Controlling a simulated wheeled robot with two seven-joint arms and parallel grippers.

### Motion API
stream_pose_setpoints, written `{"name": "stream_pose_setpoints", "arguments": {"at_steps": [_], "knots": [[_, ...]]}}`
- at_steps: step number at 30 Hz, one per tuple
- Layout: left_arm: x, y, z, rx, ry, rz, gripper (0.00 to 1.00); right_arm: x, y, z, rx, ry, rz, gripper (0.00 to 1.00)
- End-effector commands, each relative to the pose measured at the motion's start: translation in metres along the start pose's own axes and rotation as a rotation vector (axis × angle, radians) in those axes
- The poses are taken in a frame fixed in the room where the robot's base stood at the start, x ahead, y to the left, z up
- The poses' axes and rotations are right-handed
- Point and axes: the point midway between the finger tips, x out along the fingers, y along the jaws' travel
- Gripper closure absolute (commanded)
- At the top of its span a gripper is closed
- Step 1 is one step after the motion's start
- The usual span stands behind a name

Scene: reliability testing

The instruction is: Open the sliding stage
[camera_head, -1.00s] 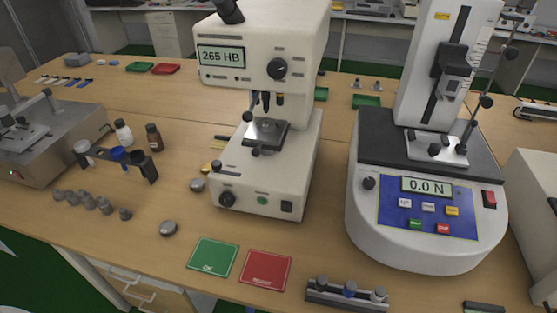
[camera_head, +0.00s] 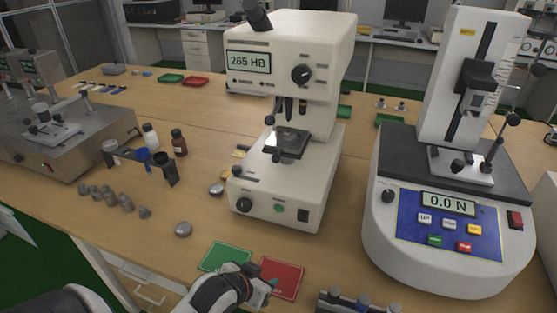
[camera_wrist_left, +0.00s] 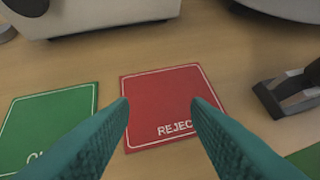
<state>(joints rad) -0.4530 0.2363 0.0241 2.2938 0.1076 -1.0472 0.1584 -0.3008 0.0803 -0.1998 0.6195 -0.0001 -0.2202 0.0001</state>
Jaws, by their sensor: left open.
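The white hardness tester (camera_head: 322,62) reads 265 HB. A small dark metal stage plate (camera_head: 287,144) sits on its lower body, under the objective turret (camera_head: 290,108). Another flat stage-like plate (camera_head: 57,133) lies on the metal machine at the left; I cannot tell which one the task means. My left gripper (camera_head: 268,284) is low at the bottom centre, over the table in front of the tester and apart from it. Its teal fingers (camera_wrist_left: 160,104) are spread and empty above the red REJECT card (camera_wrist_left: 165,88). My right gripper is not in view.
The green card (camera_head: 226,256) lies left of the red one. A force tester (camera_head: 450,235) showing 0.0 N stands at the right. A small holder with several pieces (camera_head: 345,302) is at the front edge. Bottles (camera_head: 179,143) and small metal samples (camera_head: 183,230) lie left of the tester.

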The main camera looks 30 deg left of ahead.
Motion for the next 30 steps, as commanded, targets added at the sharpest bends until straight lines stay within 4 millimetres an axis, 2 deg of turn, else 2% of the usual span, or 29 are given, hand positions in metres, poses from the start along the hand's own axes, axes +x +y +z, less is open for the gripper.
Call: {"name": "stream_pose_setpoints", "arguments": {"at_steps": [1, 5, 6, 10, 12, 17, 22, 30], "knots": [[0.004, 0.014, 0.024, -0.023, -0.09, 0.008, 0.57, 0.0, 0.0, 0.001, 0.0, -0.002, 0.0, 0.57], [0.003, 0.05, 0.09, -0.1, -0.353, 0.007, 0.57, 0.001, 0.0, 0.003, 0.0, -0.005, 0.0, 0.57], [-0.001, 0.061, 0.111, -0.122, -0.439, 0.003, 0.57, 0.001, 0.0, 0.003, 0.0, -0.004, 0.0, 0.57], [-0.02, 0.091, 0.165, -0.178, -0.662, -0.022, 0.57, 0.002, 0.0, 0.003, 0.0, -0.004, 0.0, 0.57], [-0.029, 0.099, 0.18, -0.194, -0.734, -0.032, 0.57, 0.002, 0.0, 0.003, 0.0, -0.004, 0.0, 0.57], [-0.032, 0.106, 0.197, -0.207, -0.788, -0.043, 0.57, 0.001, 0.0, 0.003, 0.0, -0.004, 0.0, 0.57], [-0.014, 0.106, 0.216, -0.205, -0.788, -0.042, 0.57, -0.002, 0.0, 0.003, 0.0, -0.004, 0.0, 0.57], [0.025, 0.108, 0.253, -0.206, -0.785, -0.042, 0.57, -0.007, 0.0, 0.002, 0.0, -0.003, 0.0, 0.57]]}}
